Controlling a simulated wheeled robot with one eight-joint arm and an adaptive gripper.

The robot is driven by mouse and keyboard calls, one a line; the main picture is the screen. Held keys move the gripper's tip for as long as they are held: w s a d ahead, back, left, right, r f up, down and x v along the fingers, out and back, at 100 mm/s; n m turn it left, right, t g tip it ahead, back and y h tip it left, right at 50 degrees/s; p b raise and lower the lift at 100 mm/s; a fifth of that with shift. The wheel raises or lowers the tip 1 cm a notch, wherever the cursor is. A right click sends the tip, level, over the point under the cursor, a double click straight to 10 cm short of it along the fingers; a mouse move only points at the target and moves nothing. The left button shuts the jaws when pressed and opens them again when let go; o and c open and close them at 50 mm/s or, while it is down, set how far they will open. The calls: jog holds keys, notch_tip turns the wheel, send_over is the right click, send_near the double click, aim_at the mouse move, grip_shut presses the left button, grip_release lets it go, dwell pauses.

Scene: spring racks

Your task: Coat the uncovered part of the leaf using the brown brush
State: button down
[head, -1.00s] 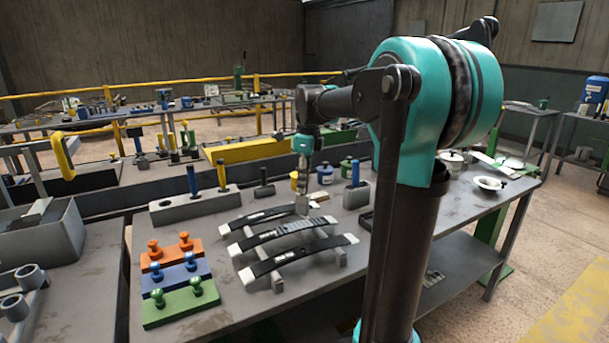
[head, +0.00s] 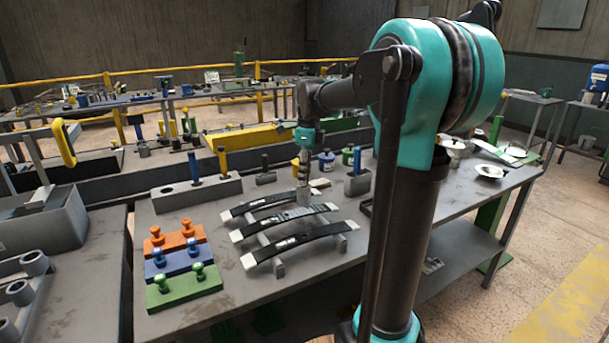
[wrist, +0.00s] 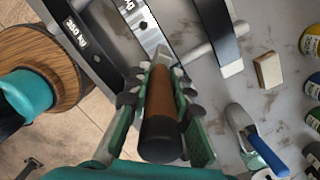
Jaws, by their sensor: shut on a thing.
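Three dark curved leaves with pale ends rest side by side on grey supports: the far leaf (head: 262,204), the middle leaf (head: 268,228) and the near leaf (head: 318,239). The middle leaf has a bare grey stretch (head: 300,214) right of its label; it also shows in the wrist view (wrist: 150,30). My gripper (head: 303,168) points down over that stretch, shut on the brown brush. In the wrist view, the brush (wrist: 161,105) has a brown handle with a black end. Its bristle end is by the leaf's grey part; I cannot tell whether they touch.
Left of the leaves are orange (head: 172,243), blue (head: 178,262) and green (head: 184,288) blocks with knobs. Behind stand a grey holder (head: 196,191) and several paint jars (head: 326,162).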

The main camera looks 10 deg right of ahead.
jog(key=shift+f, duration=0.95)
jog(key=shift+w+d+f, duration=0.1)
jog(key=shift+w+d, duration=0.1)
jog(key=shift+d, duration=0.35)
jog(key=shift+w+d, duration=0.15)
jog(key=shift+d, duration=0.4)
dwell(1.6)
